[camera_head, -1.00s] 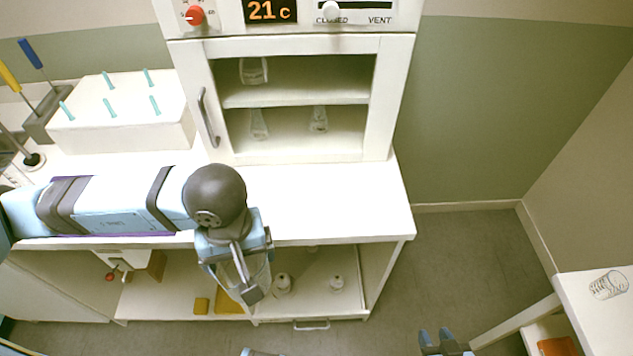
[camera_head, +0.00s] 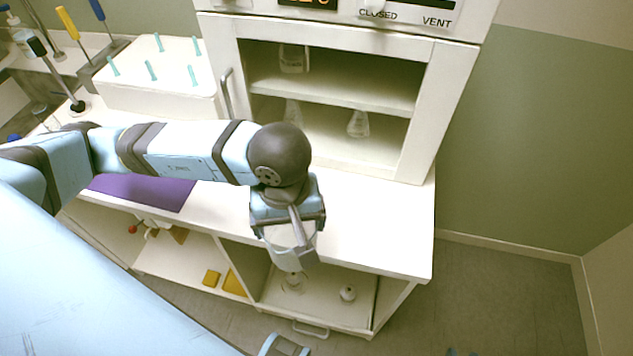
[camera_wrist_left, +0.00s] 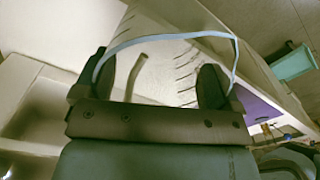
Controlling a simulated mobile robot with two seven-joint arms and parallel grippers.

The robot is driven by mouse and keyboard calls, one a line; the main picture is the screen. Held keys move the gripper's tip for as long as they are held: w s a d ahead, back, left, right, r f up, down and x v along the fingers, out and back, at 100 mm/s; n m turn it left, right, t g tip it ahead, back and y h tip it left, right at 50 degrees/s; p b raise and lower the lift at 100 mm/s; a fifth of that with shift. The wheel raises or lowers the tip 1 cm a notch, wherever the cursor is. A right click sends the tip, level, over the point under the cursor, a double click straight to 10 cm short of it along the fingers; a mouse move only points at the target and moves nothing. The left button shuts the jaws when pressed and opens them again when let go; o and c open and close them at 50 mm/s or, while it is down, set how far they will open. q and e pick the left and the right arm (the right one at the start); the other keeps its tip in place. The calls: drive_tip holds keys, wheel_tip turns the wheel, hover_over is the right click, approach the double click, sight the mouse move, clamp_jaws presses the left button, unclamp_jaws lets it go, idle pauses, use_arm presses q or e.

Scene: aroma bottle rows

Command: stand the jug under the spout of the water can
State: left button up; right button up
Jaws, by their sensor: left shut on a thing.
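My left gripper (camera_head: 303,250) is shut on a clear jug (camera_head: 280,238) and holds it in front of the bench's front edge, over the lower shelf. In the left wrist view, the clear jug (camera_wrist_left: 158,72) with a pale blue rim and dark measuring marks sits between the two fingers of the gripper (camera_wrist_left: 160,90). A red knob (camera_head: 132,229) shows beside a whitish body under the bench top at the left; I cannot tell if this is the water can. Its spout is not clearly visible.
A purple mat (camera_head: 150,194) lies on the bench top (camera_head: 375,225) at the left. A white cabinet (camera_head: 455,95) with glassware stands behind. A white peg box (camera_head: 150,98) is at the back left.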

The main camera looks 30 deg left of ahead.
use_arm(q)
drive_tip(key=w+a+p, duration=0.3)
drive_tip(key=w+a, duration=0.1)
drive_tip(key=w, duration=1)
drive_tip(key=f, duration=0.3)
drive_tip(key=f+p, duration=0.1)
drive_tip(key=f, duration=0.2)
drive_tip(key=shift+w+d+f, duration=0.1)
drive_tip(key=shift+w+d, duration=0.05)
drive_tip(key=shift+w, duration=0.05)
drive_tip(key=shift+w+f+p, duration=0.2)
drive_tip(key=shift+w+p, duration=0.05)
drive_tip(key=shift+p, duration=0.25)
drive_tip(key=shift+f, duration=0.15)
drive_tip(key=shift+f+b, duration=0.15)
drive_tip(key=shift+b, duration=0.25)
drive_tip(key=o, duration=0.7)
